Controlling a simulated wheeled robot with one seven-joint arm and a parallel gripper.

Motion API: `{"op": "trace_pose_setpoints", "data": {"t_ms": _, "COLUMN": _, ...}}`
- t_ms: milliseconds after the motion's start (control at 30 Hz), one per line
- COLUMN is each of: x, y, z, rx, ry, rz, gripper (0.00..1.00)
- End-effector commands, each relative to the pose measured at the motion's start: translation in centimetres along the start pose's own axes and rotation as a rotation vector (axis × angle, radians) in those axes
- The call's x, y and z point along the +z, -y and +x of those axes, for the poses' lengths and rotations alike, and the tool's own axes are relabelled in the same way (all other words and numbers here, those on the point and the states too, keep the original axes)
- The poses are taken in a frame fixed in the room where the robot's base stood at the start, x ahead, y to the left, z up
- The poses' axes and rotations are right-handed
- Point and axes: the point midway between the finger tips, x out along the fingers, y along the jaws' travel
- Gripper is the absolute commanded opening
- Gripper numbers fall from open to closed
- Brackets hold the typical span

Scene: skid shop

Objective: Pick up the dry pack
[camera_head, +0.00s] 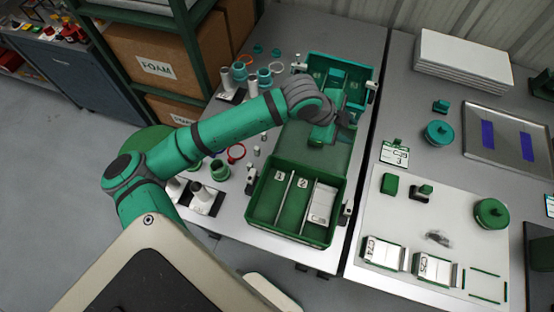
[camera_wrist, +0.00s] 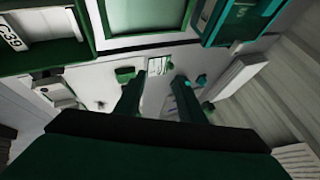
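My gripper (camera_head: 345,118) is over the middle of the work table, between the front green tray (camera_head: 255,217) and the rear green tray (camera_head: 368,72). In the wrist view its two dark fingers (camera_wrist: 157,84) stand apart with nothing held between them. No item is clearly marked as the dry pack. A white labelled pack (camera_head: 321,204) lies in the right compartment of the front tray. Two more white labelled packs, the left one (camera_head: 381,252) and the right one (camera_head: 432,268), lie on the pale mat on the right table. The gripper is apart from all three.
The right table holds a white sheet stack (camera_head: 463,62), a metal tray (camera_head: 510,145) with two blue strips, and green round containers (camera_head: 491,213). Several small cylinders and rings stand left of the trays. A green shelf with cardboard boxes (camera_head: 165,58) is at the upper left.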

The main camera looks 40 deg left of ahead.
Motion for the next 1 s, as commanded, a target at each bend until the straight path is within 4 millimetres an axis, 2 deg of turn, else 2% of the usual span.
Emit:
{"op": "trace_pose_setpoints", "data": {"t_ms": 33, "x": 3.5, "y": -1.1, "z": -1.1, "rx": 0.043, "ry": 0.076, "rz": 0.000, "gripper": 0.36}}
{"op": "trace_pose_setpoints", "data": {"t_ms": 200, "x": 13.6, "y": -6.0, "z": -5.3, "rx": 0.210, "ry": 0.296, "rz": -0.023, "gripper": 0.36}}
{"op": "trace_pose_setpoints", "data": {"t_ms": 300, "x": 18.0, "y": -8.7, "z": -8.3, "rx": 0.297, "ry": 0.394, "rz": -0.048, "gripper": 0.36}}
{"op": "trace_pose_setpoints", "data": {"t_ms": 400, "x": 21.1, "y": -10.9, "z": -10.7, "rx": 0.361, "ry": 0.461, "rz": -0.074, "gripper": 0.36}}
{"op": "trace_pose_setpoints", "data": {"t_ms": 567, "x": 23.3, "y": -12.8, "z": -12.7, "rx": 0.415, "ry": 0.512, "rz": -0.096, "gripper": 0.36}}
{"op": "trace_pose_setpoints", "data": {"t_ms": 700, "x": 23.7, "y": -14.5, "z": -11.3, "rx": 0.440, "ry": 0.509, "rz": -0.104, "gripper": 0.36}}
{"op": "trace_pose_setpoints", "data": {"t_ms": 1000, "x": 25.4, "y": -16.0, "z": -8.3, "rx": 0.437, "ry": 0.509, "rz": -0.102, "gripper": 0.36}}
